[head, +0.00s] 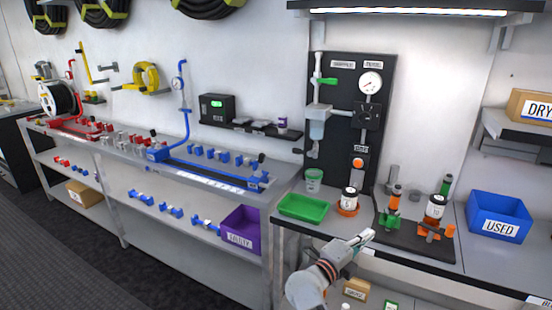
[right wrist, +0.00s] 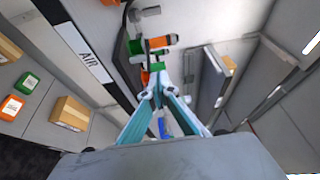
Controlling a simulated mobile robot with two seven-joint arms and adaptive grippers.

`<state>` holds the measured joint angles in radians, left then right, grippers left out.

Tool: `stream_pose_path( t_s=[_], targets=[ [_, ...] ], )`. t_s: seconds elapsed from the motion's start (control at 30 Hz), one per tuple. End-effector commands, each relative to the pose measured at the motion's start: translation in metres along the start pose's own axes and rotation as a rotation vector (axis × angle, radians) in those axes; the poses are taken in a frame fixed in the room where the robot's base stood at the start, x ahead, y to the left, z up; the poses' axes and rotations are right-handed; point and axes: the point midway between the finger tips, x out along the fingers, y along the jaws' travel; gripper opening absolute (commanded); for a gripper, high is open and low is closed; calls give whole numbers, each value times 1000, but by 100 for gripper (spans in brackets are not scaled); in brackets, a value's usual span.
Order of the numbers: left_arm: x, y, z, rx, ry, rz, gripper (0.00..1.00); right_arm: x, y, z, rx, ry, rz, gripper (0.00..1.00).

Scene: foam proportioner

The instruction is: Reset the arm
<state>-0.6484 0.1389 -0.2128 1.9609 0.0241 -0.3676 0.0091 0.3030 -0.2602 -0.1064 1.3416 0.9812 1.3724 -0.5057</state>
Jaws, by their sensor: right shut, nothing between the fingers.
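My right gripper (head: 366,237) is in the head view, in front of the bench edge below the green tray. It also shows in the right wrist view (right wrist: 157,82), with its fingertips together and nothing between them. My right arm comes up from the bottom of the head view. My left gripper is not in view. The black panel (head: 322,170) with a gauge, a green-handled valve and an orange knob stands on the bench behind the gripper.
A blue USED bin (head: 497,217) stands right. A purple bin (head: 240,229) sits on the left lower shelf.

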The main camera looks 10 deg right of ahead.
Motion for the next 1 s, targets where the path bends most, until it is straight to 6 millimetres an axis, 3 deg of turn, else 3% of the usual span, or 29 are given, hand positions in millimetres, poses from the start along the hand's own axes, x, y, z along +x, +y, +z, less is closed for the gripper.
stream_pose_path(
  t_s=[0.17, 0.27, 0.37, 0.47, 0.57, 0.7, 0.8, 1.0],
  targets=[
    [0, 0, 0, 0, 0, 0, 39, -11, -6, -8, -175, -150, -200, 0],
    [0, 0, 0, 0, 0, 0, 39, -35, -4, -6, -340, -302, -350, 0],
    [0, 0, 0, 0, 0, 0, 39, -71, 10, -2, -522, -471, -478, 0],
    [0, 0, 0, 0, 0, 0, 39, -114, 39, -2, -716, -648, -575, 0],
    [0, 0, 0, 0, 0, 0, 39, -158, 80, -13, -924, -829, -645, 0],
    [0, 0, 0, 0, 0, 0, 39, -217, 147, -50, -1223, -1069, -694, 0],
    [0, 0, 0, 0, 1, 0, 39, -246, 188, -85, -1414, -1205, -699, 0],
    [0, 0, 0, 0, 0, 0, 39, -276, 235, -146, -1675, -1363, -683, 0]
  ],
)
